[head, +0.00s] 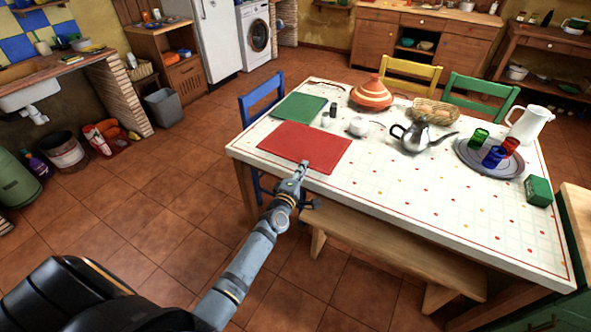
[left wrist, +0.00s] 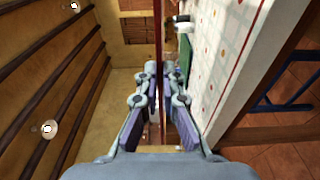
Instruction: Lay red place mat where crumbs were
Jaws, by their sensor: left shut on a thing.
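The red place mat (head: 306,145) shows flat at the near left part of the white table (head: 400,190), in front of the green place mat (head: 298,108). My left gripper (head: 304,168) is shut on its near edge. In the left wrist view the mat (left wrist: 158,40) is a thin red strip seen edge-on, running between the fingertips (left wrist: 160,72). I cannot tell whether the mat touches the tabletop or hangs just above it. I see no crumbs; the tabletop under the mat is hidden. My right gripper is not in view.
A tray (head: 480,168) with colored glasses stands right. A wooden bench (head: 400,255) runs along the near side.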

